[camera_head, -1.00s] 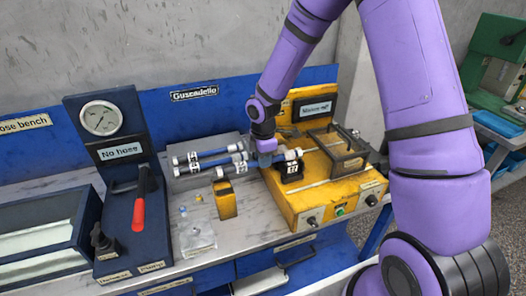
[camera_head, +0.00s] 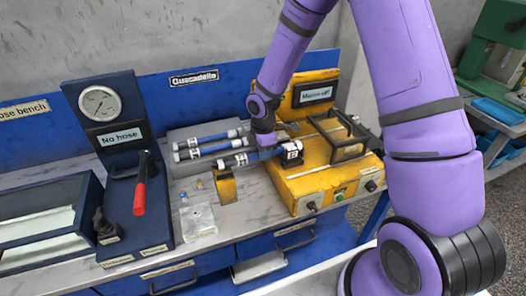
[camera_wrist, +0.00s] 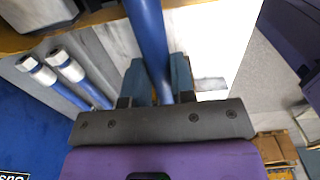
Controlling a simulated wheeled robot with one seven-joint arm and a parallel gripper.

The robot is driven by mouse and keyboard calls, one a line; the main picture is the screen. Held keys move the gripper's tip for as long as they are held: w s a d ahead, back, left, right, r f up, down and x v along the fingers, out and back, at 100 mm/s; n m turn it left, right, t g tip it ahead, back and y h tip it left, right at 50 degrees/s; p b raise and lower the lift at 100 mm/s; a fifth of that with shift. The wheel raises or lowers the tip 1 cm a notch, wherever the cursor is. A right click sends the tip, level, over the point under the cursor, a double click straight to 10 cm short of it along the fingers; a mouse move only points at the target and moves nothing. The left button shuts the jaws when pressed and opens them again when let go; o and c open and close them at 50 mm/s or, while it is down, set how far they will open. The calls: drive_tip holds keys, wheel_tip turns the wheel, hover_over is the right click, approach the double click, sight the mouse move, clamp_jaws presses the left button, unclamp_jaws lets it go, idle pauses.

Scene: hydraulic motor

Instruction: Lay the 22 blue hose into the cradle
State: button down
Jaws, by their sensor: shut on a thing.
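My gripper (camera_head: 264,147) is shut on a blue hose (camera_head: 240,159) and points down at the yellow machine's left edge. In the wrist view the hose (camera_wrist: 149,40) runs between the fingers (camera_wrist: 160,80). Its left end is over or at the yellow post (camera_head: 226,187). Its right end is at the dark labelled block (camera_head: 292,154) on the machine, perhaps part of the cradle. I cannot tell whether the hose touches either support. The size on its label is too small to read, and my gripper hides its middle.
Two other blue hoses (camera_head: 207,139) lie on the grey rack behind; their metal ends (camera_wrist: 65,66) show in the wrist view. The yellow machine (camera_head: 325,182) carries a dark frame (camera_head: 347,140). A gauge stand (camera_head: 117,150) with a red-handled lever (camera_head: 140,190) stands left.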

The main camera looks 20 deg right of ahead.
drive_tip(key=shift+f, duration=0.65)
drive_tip(key=c, duration=0.9)
unclamp_jaws()
drive_tip(key=shift+r, duration=0.1)
wheel_tip(320, 180, up, 11)
drive_tip(key=shift+f, duration=0.2)
